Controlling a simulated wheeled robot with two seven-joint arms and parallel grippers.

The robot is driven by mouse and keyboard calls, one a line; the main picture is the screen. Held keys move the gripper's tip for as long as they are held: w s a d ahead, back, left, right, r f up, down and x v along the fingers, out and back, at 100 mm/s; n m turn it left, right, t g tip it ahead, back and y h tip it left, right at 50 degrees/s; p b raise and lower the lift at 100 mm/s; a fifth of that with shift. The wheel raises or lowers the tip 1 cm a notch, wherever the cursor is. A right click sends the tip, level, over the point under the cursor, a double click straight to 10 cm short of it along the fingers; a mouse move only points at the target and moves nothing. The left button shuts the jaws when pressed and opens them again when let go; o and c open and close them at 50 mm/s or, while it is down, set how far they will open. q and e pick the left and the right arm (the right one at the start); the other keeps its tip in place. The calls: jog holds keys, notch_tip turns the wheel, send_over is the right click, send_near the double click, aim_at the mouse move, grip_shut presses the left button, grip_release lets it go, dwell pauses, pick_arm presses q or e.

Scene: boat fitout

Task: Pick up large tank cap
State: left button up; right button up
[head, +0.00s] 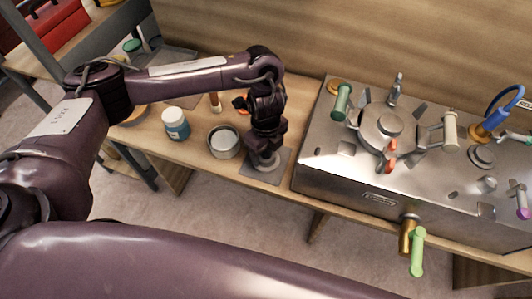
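My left gripper (263,152) points down over a grey square mat (283,164) on the wooden bench. My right gripper is not in view.
An open round tin (223,141) stands just left of the mat, with a blue jar (176,124) farther left. Colored-handled valves stick up from the tank, and a green-handled tap (417,252) juts from its front. A shelf with a red box (45,25) is at upper left.

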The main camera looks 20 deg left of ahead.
pick_arm(q)
jog(key=c, duration=0.8)
jog(key=shift+c, duration=0.3)
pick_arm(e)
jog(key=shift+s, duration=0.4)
pick_arm(q)
jog(key=shift+r, duration=0.15)
